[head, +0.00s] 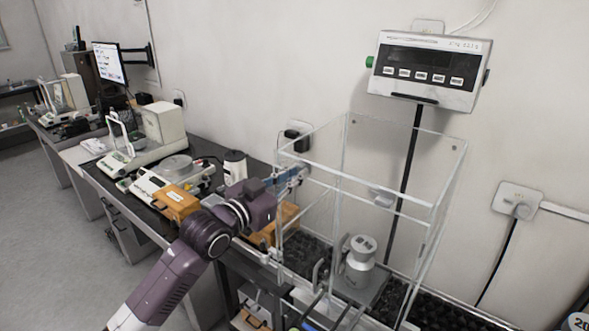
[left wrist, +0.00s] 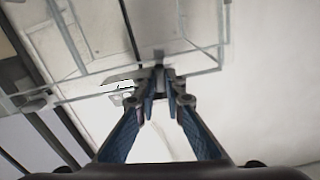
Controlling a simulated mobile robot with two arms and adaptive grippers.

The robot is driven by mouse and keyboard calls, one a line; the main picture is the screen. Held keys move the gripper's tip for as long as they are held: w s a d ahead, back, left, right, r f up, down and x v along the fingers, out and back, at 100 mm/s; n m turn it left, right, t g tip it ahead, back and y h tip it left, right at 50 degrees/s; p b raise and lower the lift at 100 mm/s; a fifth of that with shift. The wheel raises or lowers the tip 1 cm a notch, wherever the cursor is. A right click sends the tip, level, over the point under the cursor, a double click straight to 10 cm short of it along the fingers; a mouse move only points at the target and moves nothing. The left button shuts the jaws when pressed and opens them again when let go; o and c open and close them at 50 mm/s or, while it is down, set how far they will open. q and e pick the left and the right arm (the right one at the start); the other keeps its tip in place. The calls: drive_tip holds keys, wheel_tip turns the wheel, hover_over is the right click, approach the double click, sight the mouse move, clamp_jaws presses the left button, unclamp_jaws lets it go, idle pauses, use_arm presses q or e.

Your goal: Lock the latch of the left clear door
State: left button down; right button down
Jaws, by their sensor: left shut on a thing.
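The left clear door (head: 318,222) is a transparent panel on the left side of a clear box-shaped weighing enclosure; it appears closed, though its edges are hard to tell apart. My left gripper (head: 297,172) reaches it from the left at its upper part. In the left wrist view, the blue-padded fingers of my left gripper (left wrist: 160,80) come together on a small grey part at the panel's edge, which looks like the latch (left wrist: 158,57). The fingertips hide most of the latch, so its position cannot be told. My right gripper is not in view.
A silver weight (head: 359,252) stands on a plate inside the enclosure. A scale display (head: 427,70) is mounted above on a black post. Orange boxes (head: 177,203) and a balance lie on the dark bench to the left. The wall is close behind the enclosure.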

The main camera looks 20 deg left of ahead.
use_arm(q)
drive_tip(key=shift+n+p, duration=0.45)
drive_tip(key=shift+n, duration=0.55)
drive_tip(key=c, duration=2)
unclamp_jaws()
drive_tip(key=v, duration=1.2)
